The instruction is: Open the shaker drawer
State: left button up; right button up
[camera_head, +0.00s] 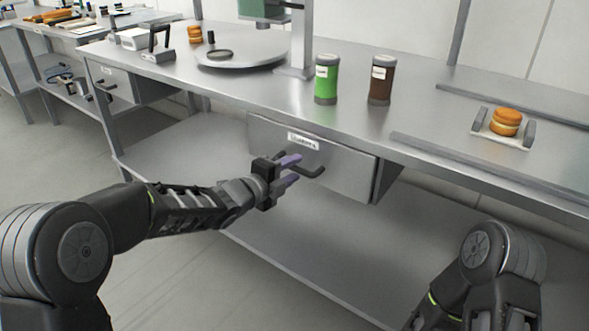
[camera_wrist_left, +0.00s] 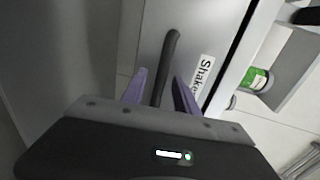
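The shaker drawer (camera_head: 345,172) hangs under the middle table and looks shut, with a white label (camera_head: 303,141) on its front. Its dark bar handle (camera_head: 314,171) sticks out from the front. My left gripper (camera_head: 292,168) is at the handle with its purple fingers apart. In the left wrist view the handle (camera_wrist_left: 167,60) runs between the two fingers of the left gripper (camera_wrist_left: 157,88), with gaps seen on both sides. The label (camera_wrist_left: 201,77) shows there beside the handle. My right arm enters at the lower right; its gripper is out of frame.
On the tabletop stand a green shaker (camera_head: 326,80), a brown shaker (camera_head: 380,80), a round plate (camera_head: 241,52) and a small tray (camera_head: 484,128) with a burger-like bun. Another drawer (camera_head: 116,86) is at the left. A lower shelf (camera_head: 300,260) lies below.

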pick_arm(q)
jog(key=shift+w+d+f, duration=0.1)
jog(key=shift+w+d, duration=0.3)
jog(key=shift+w, duration=0.1)
jog(key=shift+c, duration=0.2)
grip_shut()
dwell(1.0)
